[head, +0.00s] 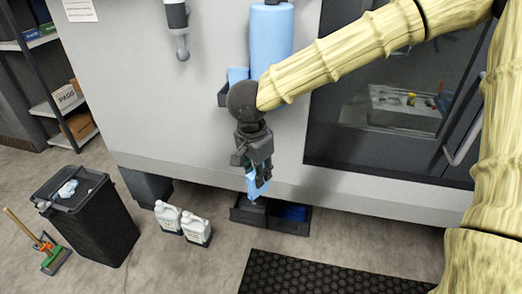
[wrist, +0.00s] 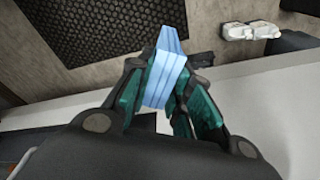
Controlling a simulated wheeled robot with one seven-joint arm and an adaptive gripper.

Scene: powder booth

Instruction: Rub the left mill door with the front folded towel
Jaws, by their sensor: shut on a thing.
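My gripper (head: 257,178) is shut on a light blue folded towel (head: 252,188), which hangs below the fingers in front of the pale machine. In the wrist view the towel (wrist: 166,72) stands out between the teal-padded fingers of my gripper (wrist: 158,98). The dark mill door (head: 325,145), with a window and a grey handle (head: 464,140), is to the right of my gripper, and the towel is apart from it. My arm crosses the door's upper part and hides some of it.
A black tray (head: 240,214) with something blue inside lies below my gripper. White jugs (head: 182,221), a black bin (head: 105,230) and a broom (head: 45,250) stand left. A blue roll (head: 271,35) hangs above. A black mat (head: 320,275) lies in front.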

